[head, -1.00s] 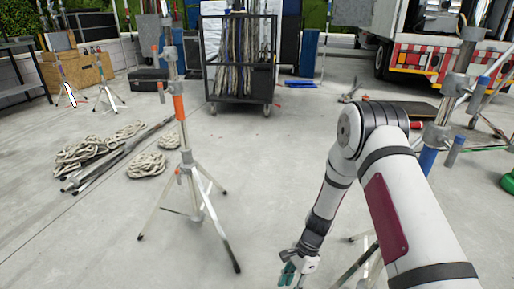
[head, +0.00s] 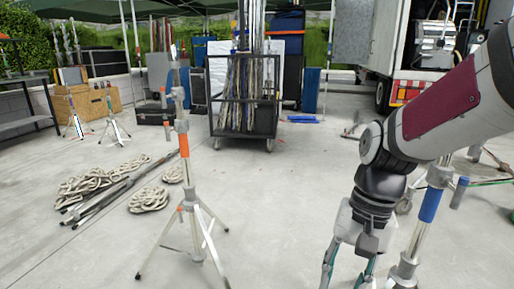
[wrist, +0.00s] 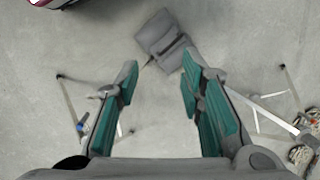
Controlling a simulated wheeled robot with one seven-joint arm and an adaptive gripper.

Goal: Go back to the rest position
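My gripper (head: 347,281) hangs from my arm at the lower right of the head view, fingers pointing down. In the wrist view the two teal-padded fingers of my gripper (wrist: 158,75) are spread apart, with nothing between the pads. Bare concrete floor shows between them. The lower ends of the fingers run to the bottom edge of the head view. A metal light stand with a blue band (head: 430,205) is close to the right of my gripper, partly hidden by my arm.
A tripod stand with an orange band (head: 184,145) stands left of centre. Coiled ropes (head: 150,199) and dark poles (head: 105,198) lie further left. A wheeled cart (head: 246,120) is behind. A grey object (wrist: 163,40) lies beyond the fingertips. Open floor (head: 275,195) lies between stand and arm.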

